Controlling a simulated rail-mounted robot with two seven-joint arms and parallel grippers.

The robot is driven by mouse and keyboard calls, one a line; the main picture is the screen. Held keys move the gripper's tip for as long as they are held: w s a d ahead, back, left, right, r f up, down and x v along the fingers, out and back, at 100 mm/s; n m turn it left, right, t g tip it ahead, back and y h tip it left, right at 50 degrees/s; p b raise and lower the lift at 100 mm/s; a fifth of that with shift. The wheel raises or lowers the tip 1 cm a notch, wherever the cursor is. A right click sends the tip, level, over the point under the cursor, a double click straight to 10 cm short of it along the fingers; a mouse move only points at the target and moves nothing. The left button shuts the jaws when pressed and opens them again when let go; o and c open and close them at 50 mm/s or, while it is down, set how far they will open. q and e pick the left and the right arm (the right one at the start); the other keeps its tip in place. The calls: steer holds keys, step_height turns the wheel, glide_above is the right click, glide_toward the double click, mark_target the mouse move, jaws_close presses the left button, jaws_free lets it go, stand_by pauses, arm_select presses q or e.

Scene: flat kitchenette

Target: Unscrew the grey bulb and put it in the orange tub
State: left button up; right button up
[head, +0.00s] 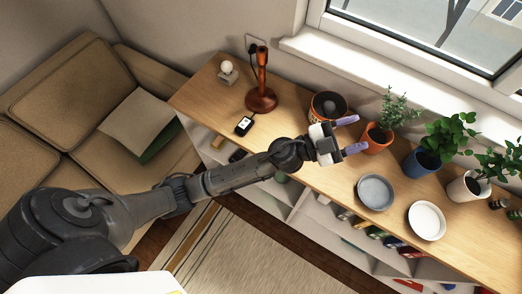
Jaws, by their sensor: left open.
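The orange tub (315,113) stands on the wooden counter, partly hidden by my left gripper. A grey rounded thing (330,107), which looks like the grey bulb, lies inside its dark interior. A copper-brown lamp stand (262,97) is upright to the left of the tub, and I see no bulb at its top. A white bulb (227,67) sits on a small grey base at the far left of the counter. My left gripper (354,134) is open and empty, its purple fingers apart, just right of the tub. My right gripper is out of view.
A small orange plant pot (376,140) stands just beyond the left fingers. A blue pot (420,163) and a white pot (465,187) are farther right. A grey plate (376,192) and a white plate (427,221) lie nearer the front edge.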

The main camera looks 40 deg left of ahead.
arm_select(q)
steer(key=s+a+f+n+g+y, duration=0.1)
steer(key=s+a+f+n+y, duration=0.2)
steer(key=a+f+n+y, duration=0.1)
steer(key=s+a+f+n+g+y, duration=0.1)
steer(key=s+a+f+n+y, duration=0.2)
steer(key=a+f+n+y, duration=0.1)
steer(key=s+a+f+n+g+y, duration=0.1)
steer(key=s+a+f+n+y, duration=0.2)
steer(key=a+f+n+y, duration=0.1)
steer(key=shift+a+f+n+y, duration=0.25)
steer(key=shift+f+y, duration=0.25)
steer(key=shift+y, duration=0.3)
steer(key=shift+a+f+n+y, duration=0.15)
steer(key=shift+f+n+y, duration=0.1)
steer(key=shift+f+y, duration=0.4)
steer(key=s+a+f+g+h, duration=0.1)
steer(key=s+f+g, duration=0.45)
steer(key=s, duration=0.55)
steer(key=s+a+f+g, duration=0.1)
steer(key=s+f+g, duration=0.4)
steer(key=s, duration=0.6)
step_height(320, 180, up, 36)
steer(key=g+p, duration=0.1)
steer(key=p, duration=3.4)
steer(key=shift+d+r+m+p, duration=0.15)
steer(key=shift+r+m+p, duration=0.1)
steer(key=shift+m+p, duration=0.15)
steer(key=shift+f, duration=0.1)
